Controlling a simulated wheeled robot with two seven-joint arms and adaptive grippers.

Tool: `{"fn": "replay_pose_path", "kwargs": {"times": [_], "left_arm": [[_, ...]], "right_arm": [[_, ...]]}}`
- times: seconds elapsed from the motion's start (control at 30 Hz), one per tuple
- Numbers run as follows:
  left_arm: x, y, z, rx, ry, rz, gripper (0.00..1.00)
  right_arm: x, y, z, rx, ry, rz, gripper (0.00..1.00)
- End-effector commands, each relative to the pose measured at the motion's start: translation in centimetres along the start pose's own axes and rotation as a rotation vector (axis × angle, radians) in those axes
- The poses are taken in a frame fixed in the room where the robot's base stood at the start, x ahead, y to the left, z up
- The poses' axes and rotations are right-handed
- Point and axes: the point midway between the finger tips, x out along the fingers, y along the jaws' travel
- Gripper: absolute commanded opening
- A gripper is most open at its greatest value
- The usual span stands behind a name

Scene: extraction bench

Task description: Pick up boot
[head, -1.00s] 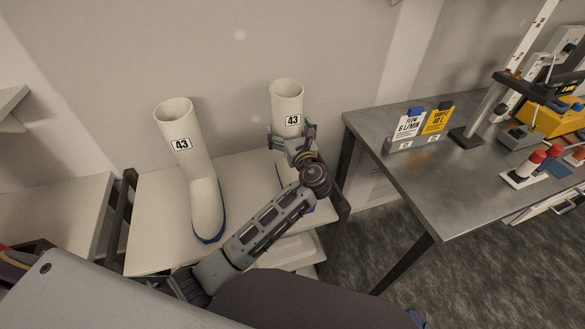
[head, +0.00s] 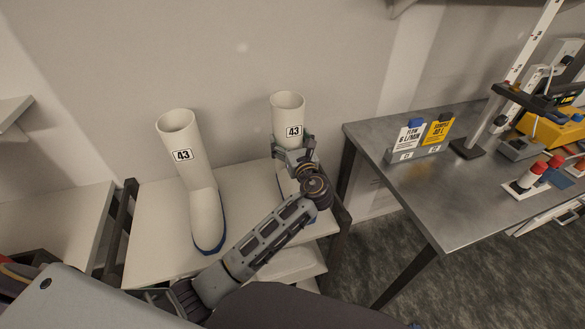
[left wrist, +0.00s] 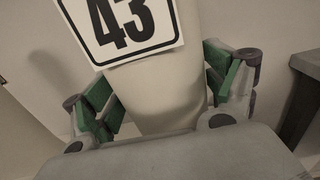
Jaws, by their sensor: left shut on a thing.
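Two tall white boots marked 43, with blue soles, are on a pale shelf (head: 160,240). The left boot (head: 203,190) stands upright and free. My left gripper (head: 293,150) is shut on the shaft of the right boot (head: 288,108), just below its label. The left wrist view shows this boot (left wrist: 165,95) between the green-padded fingers of the gripper (left wrist: 165,95), one on each side. The right boot is upright; my arm hides most of its foot, and I cannot tell whether its sole touches the shelf. My right gripper is not in view.
A grey metal bench (head: 410,195) stands close on the right. It bears a sign holder (head: 415,153) with a white and a yellow card, a stand, and red-capped bottles. A wall is close behind the boots. Another pale shelf (head: 60,220) is at the left.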

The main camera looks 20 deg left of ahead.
Motion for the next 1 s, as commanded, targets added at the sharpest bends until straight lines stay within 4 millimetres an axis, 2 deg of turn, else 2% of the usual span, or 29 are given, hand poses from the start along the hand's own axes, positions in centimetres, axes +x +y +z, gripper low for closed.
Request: {"fn": "replay_pose_path", "kwargs": {"times": [0.37,0.8,1.0], "left_arm": [[0.1,-0.1,1.7,-0.005,-0.003,0.000,0.14],[0.1,0.0,7.5,-0.005,-0.005,0.001,0.14],[0.1,-0.1,9.4,-0.004,-0.004,0.000,0.14]], "right_arm": [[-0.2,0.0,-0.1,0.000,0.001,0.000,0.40],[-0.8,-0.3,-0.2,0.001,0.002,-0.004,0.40],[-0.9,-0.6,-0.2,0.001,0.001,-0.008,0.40]]}}
